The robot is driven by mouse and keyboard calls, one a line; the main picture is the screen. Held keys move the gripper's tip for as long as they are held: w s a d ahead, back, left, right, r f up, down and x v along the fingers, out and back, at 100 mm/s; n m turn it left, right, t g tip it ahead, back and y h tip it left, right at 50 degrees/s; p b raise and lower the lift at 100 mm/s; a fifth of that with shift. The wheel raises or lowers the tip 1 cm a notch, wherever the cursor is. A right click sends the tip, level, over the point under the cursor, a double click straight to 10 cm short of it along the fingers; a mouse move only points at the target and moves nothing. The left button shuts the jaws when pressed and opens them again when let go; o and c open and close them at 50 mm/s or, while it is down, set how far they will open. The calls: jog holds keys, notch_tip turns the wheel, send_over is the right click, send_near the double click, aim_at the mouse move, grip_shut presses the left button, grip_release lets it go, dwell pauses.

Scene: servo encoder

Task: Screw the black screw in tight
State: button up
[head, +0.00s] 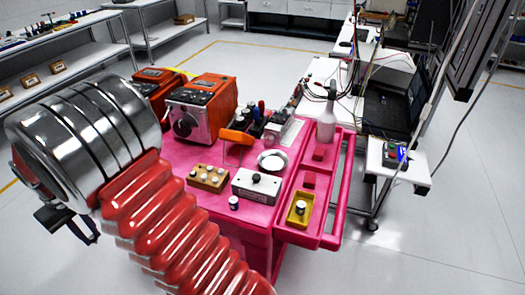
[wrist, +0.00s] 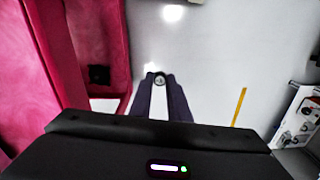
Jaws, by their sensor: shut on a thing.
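My gripper (wrist: 159,82) points away in the wrist view, its two dark fingers closed around a small round piece (wrist: 159,77). The piece has a dark rim and a paler centre; I cannot tell whether it is the black screw. Grey floor shows beyond the fingertips. In the head view my red and silver arm fills the left front, and I cannot make out the fingertips. A silver box (head: 247,189) sits on the pink cart (head: 260,217) with a small black knob-like part (head: 257,178) on top. Its thread is too small to see.
A wooden block (head: 208,179) with several pale pegs, a small cylinder (head: 233,203), a white dish (head: 271,160) and an orange-and-silver machine (head: 202,107) stand on the cart. A yellow tray (head: 292,219) and a white bottle (head: 326,125) are in its side tray.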

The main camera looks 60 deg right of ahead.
jog(key=shift+d, duration=0.2)
jog(key=s+d+r+m, duration=0.1)
jog(key=s+d+r, duration=0.15)
jog(key=d, duration=0.65)
jog(key=s+d+r+m, duration=0.1)
jog(key=s+d, duration=0.3)
jog(key=d, duration=0.4)
jog(key=s+d+r+m, duration=0.15)
jog(key=s+d, duration=0.25)
jog(key=d, duration=0.5)
jog(key=s+d+r+m, duration=0.2)
jog(key=s+d, duration=0.6)
jog(key=s, duration=0.4)
jog(key=s+d+r+m, duration=0.1)
jog(key=s+d+r, duration=0.3)
jog(key=s+d, duration=0.5)
jog(key=s, duration=0.3)
jog(key=shift+s+m, duration=0.15)
jog(key=shift+m, duration=0.2)
jog(key=shift+f, duration=0.2)
jog(key=shift+f, duration=3.25)
jog(key=shift+f, duration=0.9)
